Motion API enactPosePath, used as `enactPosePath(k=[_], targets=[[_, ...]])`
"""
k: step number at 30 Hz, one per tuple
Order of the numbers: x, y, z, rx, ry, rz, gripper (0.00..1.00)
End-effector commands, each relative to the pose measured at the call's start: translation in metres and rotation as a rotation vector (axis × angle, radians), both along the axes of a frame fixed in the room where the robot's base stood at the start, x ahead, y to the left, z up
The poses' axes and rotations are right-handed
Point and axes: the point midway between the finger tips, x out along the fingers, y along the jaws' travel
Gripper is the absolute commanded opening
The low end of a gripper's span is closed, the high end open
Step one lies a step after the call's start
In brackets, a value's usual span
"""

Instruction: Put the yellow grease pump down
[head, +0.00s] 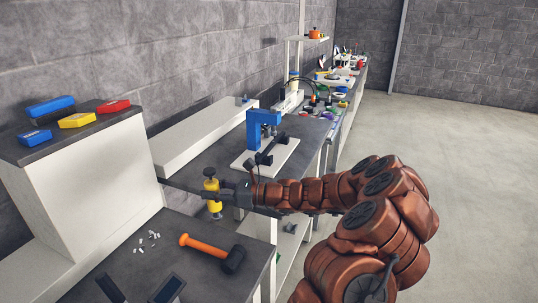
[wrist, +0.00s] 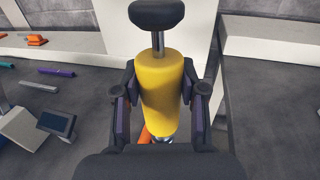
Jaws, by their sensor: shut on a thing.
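The yellow grease pump (wrist: 162,95) is upright between the fingers of my gripper (wrist: 161,108), with a black knob and metal rod on top. In the head view the pump (head: 212,196) is at the left end of my outstretched arm, in front of the gap between two dark worktops. My gripper (head: 222,193) is shut on its yellow body. The pump's lower end is mostly hidden in the wrist view. I cannot tell its exact height above the worktops.
The near worktop (head: 190,276) holds an orange-handled hammer (head: 207,247) and small pale pieces (head: 146,240). A white cabinet (head: 95,185) bears blue, yellow and red boxes. On the farther bench a blue press (head: 262,125) stands on a white base. Open floor (head: 450,170) lies right.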

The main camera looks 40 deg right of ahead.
Motion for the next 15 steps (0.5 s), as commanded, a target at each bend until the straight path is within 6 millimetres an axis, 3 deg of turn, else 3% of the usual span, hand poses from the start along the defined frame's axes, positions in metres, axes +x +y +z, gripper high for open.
enactPosePath(k=[1,6,15], targets=[[-0.005,-0.014,-0.005,-0.004,-0.007,-0.026,0.0],[-0.023,-0.053,0.006,-0.004,-0.006,-0.111,0.0],[-0.065,-0.109,0.025,0.001,-0.012,-0.26,0.0]])
